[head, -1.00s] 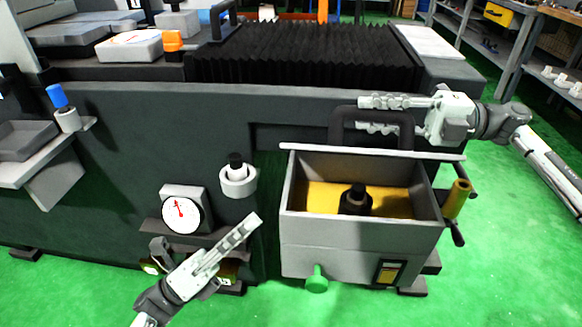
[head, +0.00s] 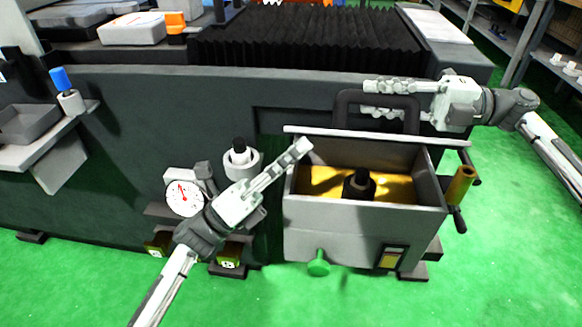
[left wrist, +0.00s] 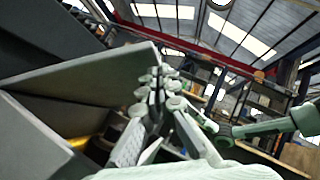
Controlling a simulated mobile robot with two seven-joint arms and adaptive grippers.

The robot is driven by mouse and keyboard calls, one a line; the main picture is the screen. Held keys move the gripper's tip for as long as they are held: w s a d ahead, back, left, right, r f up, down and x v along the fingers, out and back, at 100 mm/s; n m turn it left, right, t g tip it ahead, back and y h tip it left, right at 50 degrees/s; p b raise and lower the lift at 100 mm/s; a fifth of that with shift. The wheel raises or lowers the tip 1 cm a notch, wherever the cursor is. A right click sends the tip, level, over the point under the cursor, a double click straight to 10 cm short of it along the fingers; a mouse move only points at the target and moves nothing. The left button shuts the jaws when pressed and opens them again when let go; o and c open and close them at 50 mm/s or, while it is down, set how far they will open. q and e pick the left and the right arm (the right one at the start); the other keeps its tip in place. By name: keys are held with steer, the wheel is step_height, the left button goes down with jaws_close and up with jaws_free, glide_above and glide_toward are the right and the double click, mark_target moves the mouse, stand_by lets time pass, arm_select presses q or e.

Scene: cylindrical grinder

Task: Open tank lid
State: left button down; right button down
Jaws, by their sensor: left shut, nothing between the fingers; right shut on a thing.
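The grey tank (head: 365,225) stands in front of the dark machine, with yellowish liquid and a black knob-like part (head: 358,184) visible inside. Its lid (head: 375,137) stands raised at the back rim, seen nearly edge-on. The lid's black arched handle (head: 348,108) sticks out behind it. My right gripper (head: 385,100) is shut on this handle, its fingers across it. My left gripper (head: 303,147) is shut and empty, its tips at the tank's back left corner, close to the lid's left end; contact is unclear. In the left wrist view, its fingers (left wrist: 158,90) are beside a grey panel, apparently the lid (left wrist: 85,88).
A white-faced gauge (head: 184,198) and a grey cylinder with a black top (head: 241,160) sit left of the tank, near my left arm. A green drain knob (head: 318,264) and a brass cylinder (head: 461,184) project from the tank. Green floor in front is clear.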

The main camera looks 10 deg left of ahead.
stand_by(0.3)
arm_select(q)
steer(key=shift+w+a+r, duration=0.1)
steer(key=shift+w+r, duration=0.3)
steer(key=shift+r, duration=0.25)
arm_select(e)
steer(key=shift+f, duration=0.1)
steer(key=c, duration=1.3)
jaws_free()
